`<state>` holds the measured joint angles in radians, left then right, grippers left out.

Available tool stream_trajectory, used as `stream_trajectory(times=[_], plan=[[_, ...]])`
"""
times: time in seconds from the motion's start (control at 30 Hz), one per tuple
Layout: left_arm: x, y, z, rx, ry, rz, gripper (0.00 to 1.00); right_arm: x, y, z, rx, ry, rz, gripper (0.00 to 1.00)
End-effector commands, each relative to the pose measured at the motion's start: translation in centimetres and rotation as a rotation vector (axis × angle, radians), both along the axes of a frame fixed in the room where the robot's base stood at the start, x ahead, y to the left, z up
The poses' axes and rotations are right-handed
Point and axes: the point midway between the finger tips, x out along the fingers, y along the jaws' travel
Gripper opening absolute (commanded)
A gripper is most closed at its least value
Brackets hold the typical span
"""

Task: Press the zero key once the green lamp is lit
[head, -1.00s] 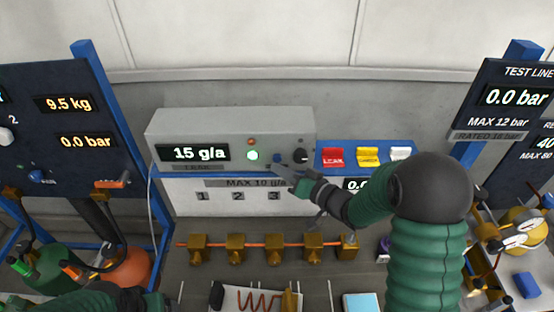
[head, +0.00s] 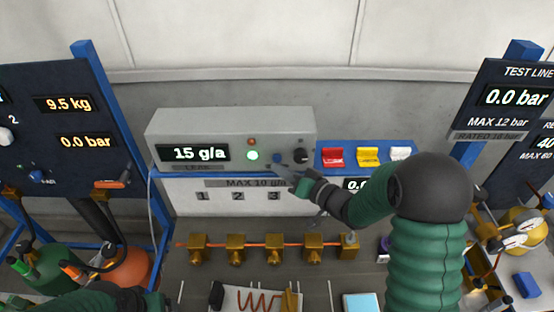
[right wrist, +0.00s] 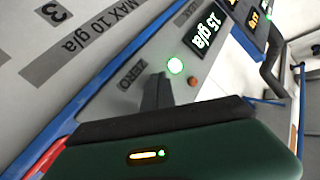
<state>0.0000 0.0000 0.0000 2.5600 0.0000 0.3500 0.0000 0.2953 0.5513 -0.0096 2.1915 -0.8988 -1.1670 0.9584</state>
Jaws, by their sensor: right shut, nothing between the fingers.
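The grey meter box (head: 230,125) reads 15 g/a on its display (head: 195,153). Its green lamp (head: 253,155) is lit, and it also glows in the right wrist view (right wrist: 175,65). The blue zero key (head: 277,158) is right of the lamp, partly covered by my fingertips. The ZERO label (right wrist: 132,73) shows in the right wrist view, where the fingers hide the key. My right gripper (head: 281,164) is shut and empty, its tips at the key. I cannot tell whether they touch it. My left arm shows at the bottom left, its fingers out of view.
A black knob (head: 300,156) sits just right of the key. A small reddish lamp (head: 251,141) is above the green one. Red (head: 332,157), yellow (head: 367,156) and white (head: 400,153) switches stand farther right. Brass valves (head: 236,249) line the bench below.

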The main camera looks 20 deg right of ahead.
Motion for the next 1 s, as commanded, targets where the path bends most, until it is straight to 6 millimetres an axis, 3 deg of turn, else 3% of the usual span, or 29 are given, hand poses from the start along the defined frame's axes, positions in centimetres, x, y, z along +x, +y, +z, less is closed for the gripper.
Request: stream_trajectory(times=[1.0], plan=[[0.0, 0.0, 0.5, 0.000, 0.000, 0.000, 0.81, 1.2, -0.3, 0.2, 0.000, 0.000, 0.000, 0.00]])
